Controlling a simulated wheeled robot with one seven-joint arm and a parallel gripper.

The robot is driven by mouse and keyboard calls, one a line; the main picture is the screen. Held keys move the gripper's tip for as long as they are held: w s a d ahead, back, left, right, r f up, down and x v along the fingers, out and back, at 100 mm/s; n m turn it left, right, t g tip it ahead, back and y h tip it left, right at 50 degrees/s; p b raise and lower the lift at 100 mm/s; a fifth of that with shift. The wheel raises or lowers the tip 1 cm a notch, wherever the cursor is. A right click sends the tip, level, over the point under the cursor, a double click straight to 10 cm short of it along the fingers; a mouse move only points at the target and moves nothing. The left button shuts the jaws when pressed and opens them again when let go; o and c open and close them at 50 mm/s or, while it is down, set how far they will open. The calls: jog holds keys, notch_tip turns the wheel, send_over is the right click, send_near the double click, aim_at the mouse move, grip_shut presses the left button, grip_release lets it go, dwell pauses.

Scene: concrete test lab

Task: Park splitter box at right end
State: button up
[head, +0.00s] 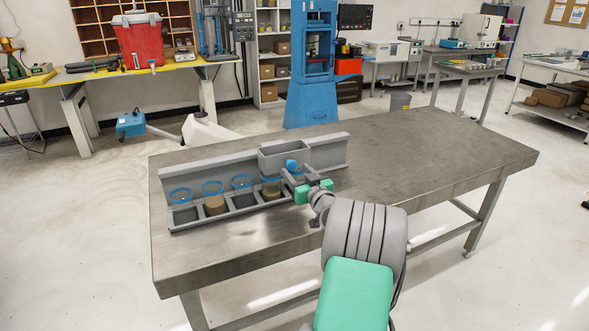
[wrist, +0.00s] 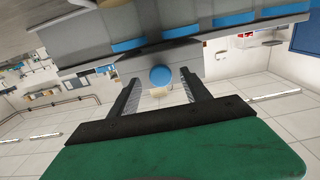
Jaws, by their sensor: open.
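The splitter box (head: 285,153) is a grey open-topped box on the long grey rail (head: 215,172), toward the rail's right part, above the rightmost jar (head: 270,187). A round blue knob (head: 291,164) sticks out of its front. My gripper (head: 298,170) is open at the front of the box. In the wrist view my gripper (wrist: 160,78) has one finger on each side of the blue knob (wrist: 160,76), with gaps visible on both sides. The splitter box (wrist: 165,54) is partly seen there behind the knob.
Several blue-rimmed jars, such as this one (head: 212,194), stand in a grey slotted rack (head: 237,206) below the rail. The rail continues right of the box (head: 328,153). The right half of the metal table (head: 430,150) is bare.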

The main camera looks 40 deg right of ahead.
jog(key=shift+x, duration=1)
jog(key=shift+c, duration=0.3)
jog(key=shift+a, duration=0.1)
grip_shut()
